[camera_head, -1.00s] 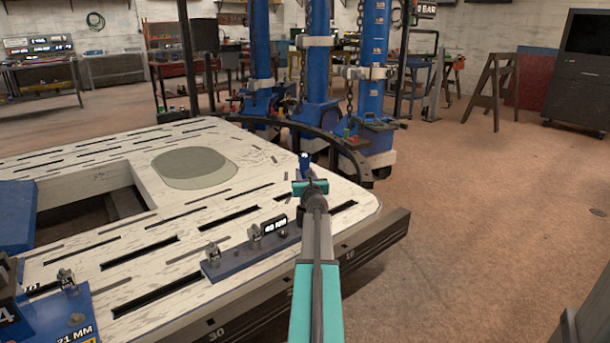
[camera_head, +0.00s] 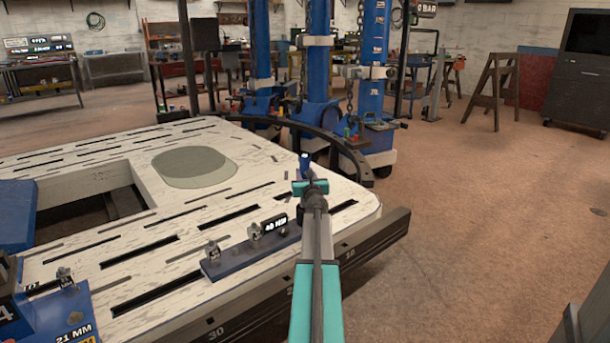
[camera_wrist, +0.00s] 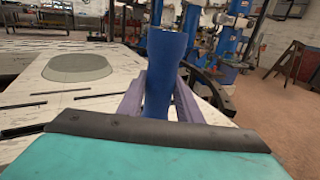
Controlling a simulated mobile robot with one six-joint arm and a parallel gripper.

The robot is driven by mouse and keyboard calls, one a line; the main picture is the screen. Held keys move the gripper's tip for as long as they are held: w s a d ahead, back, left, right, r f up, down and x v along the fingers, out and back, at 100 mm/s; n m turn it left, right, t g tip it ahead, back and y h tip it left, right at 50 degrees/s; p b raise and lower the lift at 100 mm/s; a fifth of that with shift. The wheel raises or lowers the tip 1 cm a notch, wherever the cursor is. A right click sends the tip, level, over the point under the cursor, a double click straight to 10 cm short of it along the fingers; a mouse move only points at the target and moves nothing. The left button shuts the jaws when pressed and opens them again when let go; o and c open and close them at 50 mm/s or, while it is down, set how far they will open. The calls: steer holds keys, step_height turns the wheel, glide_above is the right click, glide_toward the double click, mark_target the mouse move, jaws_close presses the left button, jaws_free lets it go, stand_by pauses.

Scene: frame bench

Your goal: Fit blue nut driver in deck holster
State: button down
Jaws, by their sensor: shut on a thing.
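The blue nut driver (camera_wrist: 165,70) stands roughly upright in the wrist view, between the two fingers of my gripper (camera_wrist: 158,100). My gripper is shut on it. In the head view only a small blue piece of the driver (camera_head: 305,162) shows beyond my gripper (camera_head: 308,182), over the right part of the white deck (camera_head: 190,215). Its lower end is hidden. A blue rail with metal clips and a "40 MM" label (camera_head: 250,248) sits along the deck's front edge, left of my arm; I cannot tell whether it is the deck holster.
A blue panel marked "21 MM" (camera_head: 60,315) is at the lower left. The deck has long dark slots and a grey round plate (camera_head: 190,166). Blue columns (camera_head: 318,70) and a dark curved rail (camera_head: 345,148) stand behind. Open floor (camera_head: 480,220) lies right.

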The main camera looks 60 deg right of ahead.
steer(key=shift+f+b, duration=4.1)
stand_by(1.6)
steer(key=c, duration=1.3)
jaws_free()
steer(key=shift+o, duration=0.6)
steer(key=shift+f, duration=0.1)
steer(key=shift+s+a, duration=0.15)
steer(key=shift+a, duration=0.05)
steer(key=p+v, duration=0.1)
steer(key=v, duration=1.2)
steer(key=shift+a+p, duration=0.15)
steer(key=shift+p, duration=0.2)
